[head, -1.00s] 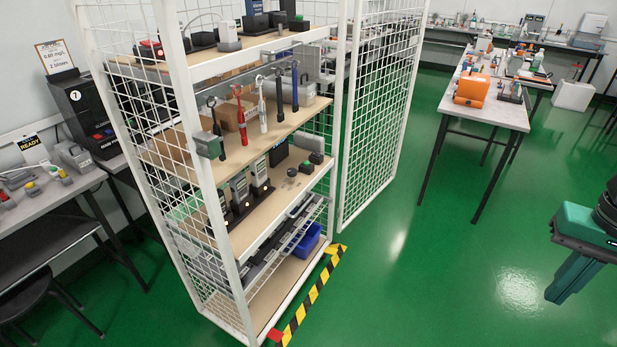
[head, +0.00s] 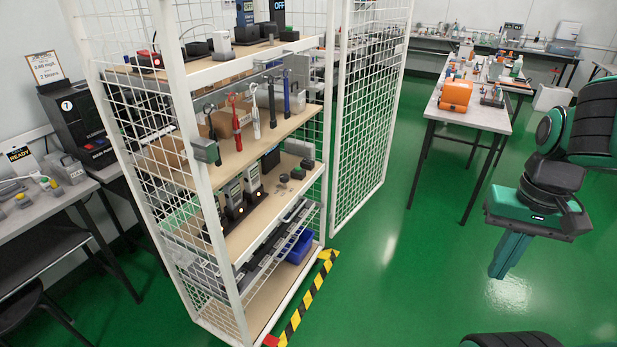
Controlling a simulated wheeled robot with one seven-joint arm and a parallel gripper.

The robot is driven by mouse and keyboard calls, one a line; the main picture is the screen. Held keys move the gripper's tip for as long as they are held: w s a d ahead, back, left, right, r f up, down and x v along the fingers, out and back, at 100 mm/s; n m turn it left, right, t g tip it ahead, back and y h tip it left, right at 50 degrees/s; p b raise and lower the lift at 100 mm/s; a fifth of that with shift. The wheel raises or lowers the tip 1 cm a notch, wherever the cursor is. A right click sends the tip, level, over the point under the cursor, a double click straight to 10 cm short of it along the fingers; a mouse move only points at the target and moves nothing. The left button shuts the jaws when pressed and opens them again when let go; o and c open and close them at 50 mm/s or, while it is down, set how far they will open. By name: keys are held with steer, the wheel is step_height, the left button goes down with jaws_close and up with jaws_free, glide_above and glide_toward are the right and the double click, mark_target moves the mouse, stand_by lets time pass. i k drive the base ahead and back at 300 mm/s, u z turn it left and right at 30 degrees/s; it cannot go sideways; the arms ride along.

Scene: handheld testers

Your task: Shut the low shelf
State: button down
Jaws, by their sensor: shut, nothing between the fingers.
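The low shelf (head: 268,262) is a grey wire shelf with dark rails, near the bottom of a white mesh cabinet. It sits above the bottom board, and a blue bin (head: 299,246) shows at its far end. How far it sticks out is hard to tell from this angle. My gripper (head: 499,275) is at the right of the head view, pointing down over the green floor, shut and empty. It is well apart from the cabinet, with open floor between them.
The cabinet's mesh door (head: 372,120) stands open at its far side. Yellow-black tape (head: 305,302) marks the floor along the cabinet front. Boards above hold testers (head: 233,198) and hanging tools (head: 254,112). A table (head: 470,112) stands behind my gripper; a bench (head: 45,210) stands left.

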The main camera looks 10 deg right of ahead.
mark_target(244, 229)
steer(key=i, duration=0.95)
